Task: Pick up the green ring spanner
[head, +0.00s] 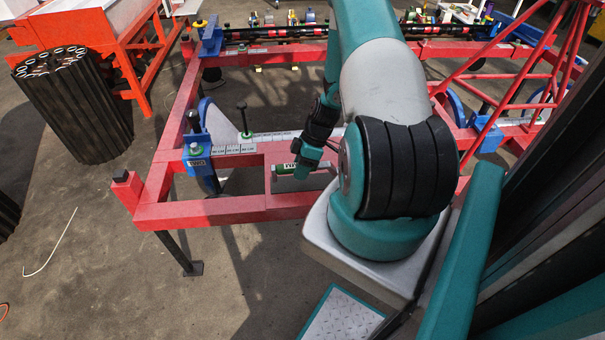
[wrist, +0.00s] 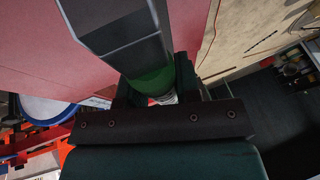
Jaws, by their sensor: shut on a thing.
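My gripper (wrist: 153,92) is shut on a green piece, which I take to be the green ring spanner (wrist: 152,78). The green shows between the two dark fingers in the wrist view. A long dark grey bar runs from it to the top edge; I cannot tell whether it is part of the same thing. In the head view my gripper (head: 305,163) is low over the near part of the red frame. A green bar (head: 285,169) with a pale label shows at its left side. The spanner's ring ends cannot be made out.
The red frame (head: 230,208) surrounds my gripper closely. A blue bracket (head: 197,155) and an upright black pin (head: 243,118) stand left of it. A bundle of dark tubes (head: 75,110) stands at far left. The floor in front is mostly clear.

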